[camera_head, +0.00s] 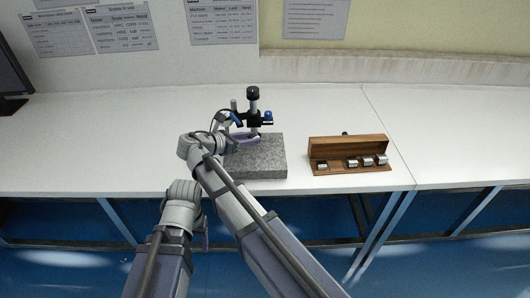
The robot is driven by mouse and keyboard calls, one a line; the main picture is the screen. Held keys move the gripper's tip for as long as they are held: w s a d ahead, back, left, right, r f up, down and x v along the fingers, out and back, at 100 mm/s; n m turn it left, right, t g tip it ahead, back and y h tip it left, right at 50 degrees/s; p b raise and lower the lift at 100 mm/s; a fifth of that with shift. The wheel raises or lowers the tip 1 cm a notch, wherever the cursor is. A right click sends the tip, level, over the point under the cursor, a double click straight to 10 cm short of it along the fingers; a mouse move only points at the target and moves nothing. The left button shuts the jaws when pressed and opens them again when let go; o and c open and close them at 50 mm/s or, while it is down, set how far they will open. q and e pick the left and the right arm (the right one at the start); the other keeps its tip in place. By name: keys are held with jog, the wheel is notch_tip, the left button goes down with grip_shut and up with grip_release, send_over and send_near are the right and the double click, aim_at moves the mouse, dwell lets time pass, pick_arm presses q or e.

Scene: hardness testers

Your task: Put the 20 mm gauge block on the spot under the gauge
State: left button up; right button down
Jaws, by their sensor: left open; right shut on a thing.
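The dial gauge stand (253,105), with a black top knob and blue clamp screws, rises from a speckled grey granite base (268,158) on the bench. My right gripper (253,138) reaches in from the left over the granite, close to the stand's post. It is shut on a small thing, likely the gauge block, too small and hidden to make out. The spot under the gauge is hidden by my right arm and gripper. My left gripper (205,232) is low in front of the bench edge, mostly hidden by its own wrist, open, and apart from everything.
An open wooden case (347,143) with several metal blocks (367,161) and a gap in its row stands right of the granite. A dark monitor (13,80) is at the far left. The white bench (90,135) is clear on the left and far right.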

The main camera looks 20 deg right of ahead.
aim_at(251, 159)
pick_arm(q)
notch_tip(251, 159, down, 6)
jog(key=b, duration=0.7)
jog(key=shift+f+b, duration=0.25)
jog(key=shift+b, duration=0.1)
pick_arm(e)
jog(key=shift+n+t, duration=0.5)
jog(key=f, duration=0.6)
jog(key=shift+s+f, duration=0.2)
jog(key=shift+f, duration=0.15)
jog(key=c, duration=0.5)
grip_release()
pick_arm(q)
jog(key=shift+f, duration=0.1)
